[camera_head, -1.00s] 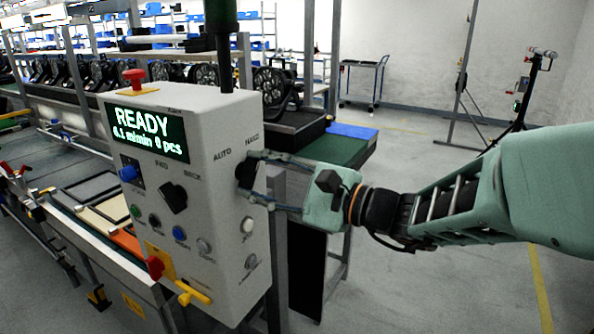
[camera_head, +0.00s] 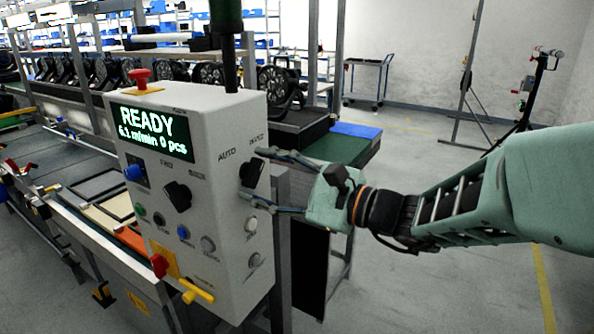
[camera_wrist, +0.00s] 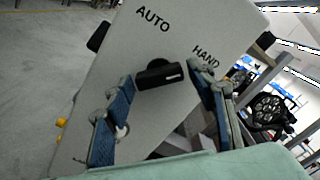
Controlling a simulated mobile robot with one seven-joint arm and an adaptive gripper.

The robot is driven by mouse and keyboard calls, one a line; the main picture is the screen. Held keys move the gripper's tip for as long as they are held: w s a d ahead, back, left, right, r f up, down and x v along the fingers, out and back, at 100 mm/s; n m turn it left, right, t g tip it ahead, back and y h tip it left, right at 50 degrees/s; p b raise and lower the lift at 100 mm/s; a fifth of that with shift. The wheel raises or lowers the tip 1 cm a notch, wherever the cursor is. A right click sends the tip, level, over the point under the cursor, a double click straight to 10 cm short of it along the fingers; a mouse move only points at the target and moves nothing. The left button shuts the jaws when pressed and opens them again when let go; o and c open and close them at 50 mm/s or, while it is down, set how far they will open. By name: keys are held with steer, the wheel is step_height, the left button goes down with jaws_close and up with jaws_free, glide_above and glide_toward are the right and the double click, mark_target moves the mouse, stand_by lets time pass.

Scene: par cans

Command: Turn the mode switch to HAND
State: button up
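The mode switch is a black knob (camera_head: 251,172) on the right side face of the grey control box (camera_head: 228,215), below the AUTO and HAND labels. In the wrist view the knob (camera_wrist: 160,73) is unobstructed, and its pale-marked end points right, roughly toward the HAND label (camera_wrist: 205,57). The AUTO label (camera_wrist: 152,18) is above the knob. My gripper (camera_head: 253,175) is open beside this face, fingers spread above and below the knob. In the wrist view, the fingers of my gripper (camera_wrist: 165,103) stand apart with a clear gap from the knob.
The box front has a READY display (camera_head: 154,132), a red button (camera_head: 139,79) on top, another black knob (camera_head: 177,196) and several small buttons. A yellow handle (camera_head: 196,291) sticks out low. A dark post rises above the box. The floor at right is mostly clear.

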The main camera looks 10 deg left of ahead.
steer(key=shift+o, duration=0.3)
steer(key=v, duration=1.2)
